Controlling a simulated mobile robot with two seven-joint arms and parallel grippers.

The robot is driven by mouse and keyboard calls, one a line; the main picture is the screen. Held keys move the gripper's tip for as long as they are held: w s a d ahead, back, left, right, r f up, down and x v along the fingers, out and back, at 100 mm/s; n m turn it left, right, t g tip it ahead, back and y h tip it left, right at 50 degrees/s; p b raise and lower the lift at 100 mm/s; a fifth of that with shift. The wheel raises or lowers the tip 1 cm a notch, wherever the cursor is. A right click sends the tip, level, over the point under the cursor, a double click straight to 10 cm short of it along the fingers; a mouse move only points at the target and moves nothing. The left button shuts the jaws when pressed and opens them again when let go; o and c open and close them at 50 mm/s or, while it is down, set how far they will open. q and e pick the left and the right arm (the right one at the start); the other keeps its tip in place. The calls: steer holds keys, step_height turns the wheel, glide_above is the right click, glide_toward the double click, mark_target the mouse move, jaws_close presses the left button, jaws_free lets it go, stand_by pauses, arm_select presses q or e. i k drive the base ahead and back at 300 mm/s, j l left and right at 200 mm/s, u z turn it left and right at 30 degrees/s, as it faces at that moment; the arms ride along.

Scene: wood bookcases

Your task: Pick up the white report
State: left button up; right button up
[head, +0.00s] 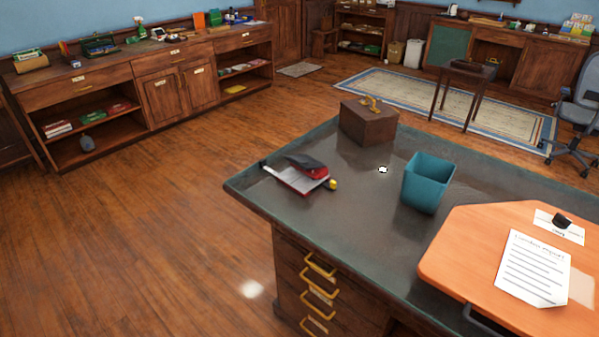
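A white report (533,268), a sheet with a heading and several printed lines, lies at a slant on an orange board (455,262) at the lower right of the head view. A smaller white paper (546,228) with a small black object (562,220) on it lies just behind the report. Neither of my grippers shows in the head view.
The board is over a dark-topped desk (330,222). A teal bin (428,182), a brown box (368,122) and a red-and-black item (303,174) stand on the desk. Wood cabinets (150,90) line the back left. The wooden floor at left is clear.

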mark_target(534, 272)
steer(key=z, duration=1.6)
